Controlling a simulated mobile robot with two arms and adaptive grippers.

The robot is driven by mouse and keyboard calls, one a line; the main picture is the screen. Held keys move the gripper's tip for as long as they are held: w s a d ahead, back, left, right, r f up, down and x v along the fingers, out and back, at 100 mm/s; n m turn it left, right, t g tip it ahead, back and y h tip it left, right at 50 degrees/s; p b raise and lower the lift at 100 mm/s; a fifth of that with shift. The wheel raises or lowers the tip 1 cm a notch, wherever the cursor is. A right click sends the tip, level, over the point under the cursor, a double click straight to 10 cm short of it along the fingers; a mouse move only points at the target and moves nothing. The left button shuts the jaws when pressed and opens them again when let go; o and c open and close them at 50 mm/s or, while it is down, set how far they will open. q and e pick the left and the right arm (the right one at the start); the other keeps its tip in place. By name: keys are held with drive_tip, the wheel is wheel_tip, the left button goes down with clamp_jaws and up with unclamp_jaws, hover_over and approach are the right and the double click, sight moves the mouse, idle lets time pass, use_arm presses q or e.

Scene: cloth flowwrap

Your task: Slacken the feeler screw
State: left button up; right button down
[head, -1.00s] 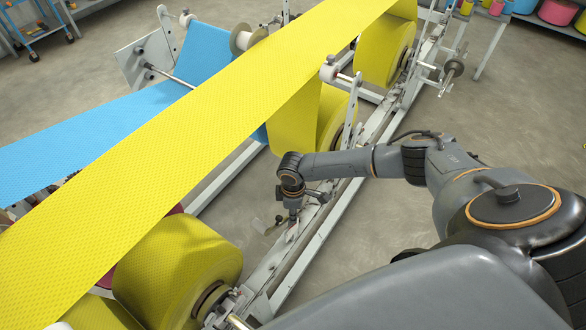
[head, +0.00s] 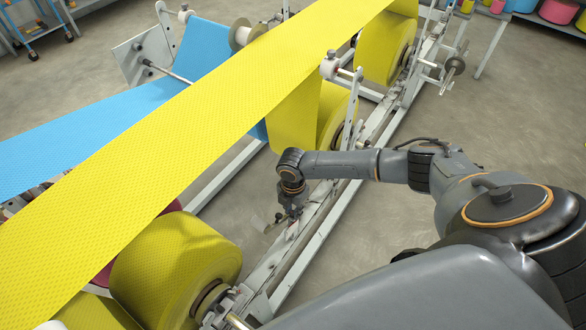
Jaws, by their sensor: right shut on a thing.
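My right gripper (head: 291,213) points down at the near side rail (head: 318,226) of the web stand, at the middle of the picture. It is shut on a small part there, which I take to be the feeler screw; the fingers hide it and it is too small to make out. A small bracket with a lever (head: 271,226) sticks out to the left, right beside the fingertips. My left gripper is not in view.
A broad yellow web (head: 190,130) runs diagonally above the stand, with a blue web (head: 85,135) behind it. Yellow rolls stand at the front (head: 175,265) and back (head: 385,50). An upright post (head: 352,110) rises behind my right wrist. Floor right of the rail is clear.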

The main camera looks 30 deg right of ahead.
drive_tip(key=n+b, duration=0.1)
drive_tip(key=n, duration=0.6)
drive_tip(key=n+b, duration=0.1)
drive_tip(key=n, duration=0.3)
drive_tip(key=shift+n+b, duration=0.4)
drive_tip(key=shift+n, duration=1.5)
drive_tip(key=c, duration=1.2)
unclamp_jaws()
